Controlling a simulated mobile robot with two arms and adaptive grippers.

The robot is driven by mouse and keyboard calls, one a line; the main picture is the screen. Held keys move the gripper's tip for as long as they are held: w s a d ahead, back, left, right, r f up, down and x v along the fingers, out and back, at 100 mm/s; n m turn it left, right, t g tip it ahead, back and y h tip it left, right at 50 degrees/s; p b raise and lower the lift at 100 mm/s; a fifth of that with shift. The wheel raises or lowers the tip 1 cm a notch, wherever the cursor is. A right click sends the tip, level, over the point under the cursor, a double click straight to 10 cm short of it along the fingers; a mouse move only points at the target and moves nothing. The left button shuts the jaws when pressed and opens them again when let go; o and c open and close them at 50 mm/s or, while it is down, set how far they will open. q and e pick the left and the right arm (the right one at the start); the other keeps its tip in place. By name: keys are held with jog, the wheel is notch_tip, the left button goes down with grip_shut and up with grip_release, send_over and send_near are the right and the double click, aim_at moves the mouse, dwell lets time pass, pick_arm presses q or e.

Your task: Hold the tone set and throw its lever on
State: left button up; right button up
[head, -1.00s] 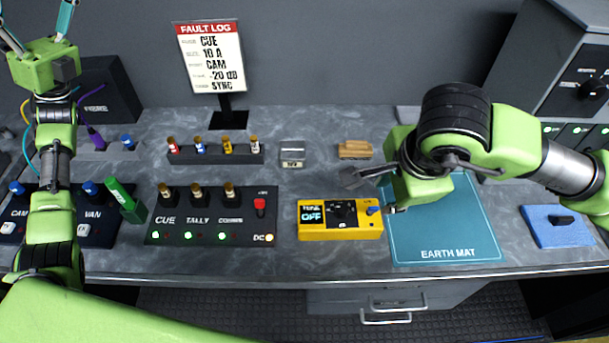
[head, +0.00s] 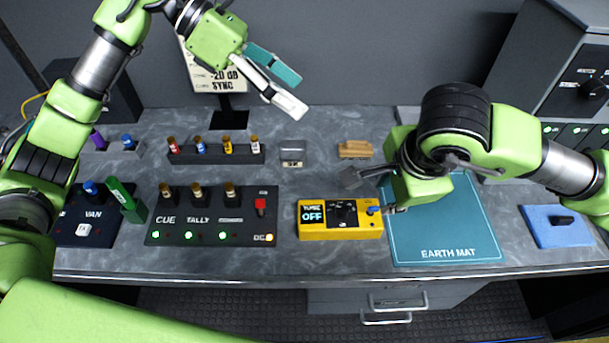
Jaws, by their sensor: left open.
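The tone set (head: 340,229) is a yellow box on the bench, its small screen reading OFF. A black knob (head: 343,212) is in its middle and a short blue-tipped lever (head: 373,210) is at its right end. My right gripper (head: 370,193) is at the tone set's back right corner. Its fingers are spread, one behind the box and one close to the lever; I cannot tell whether either touches. My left gripper (head: 287,86) is open and empty, high in the air above the back of the bench, apart from the tone set.
A black panel (head: 205,236) with plugs and a red switch stands left of the tone set. The teal earth mat (head: 440,235) lies to its right. Behind are a plug rack (head: 215,157), a small clear-topped box (head: 292,156) and a wooden block (head: 355,150). The fault log (head: 213,77) is partly hidden.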

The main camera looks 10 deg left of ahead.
pick_arm(q)
jog(key=s+d+f+m+g+y, duration=0.1)
jog(key=s+d+f+y, duration=0.3)
jog(key=f, duration=0.4)
jog(key=m+y, duration=0.1)
jog(key=y, duration=0.5)
send_near(305, 214)
notch_tip(305, 214, down, 10)
jog(key=shift+s+f, duration=0.15)
jog(key=shift+f, duration=0.1)
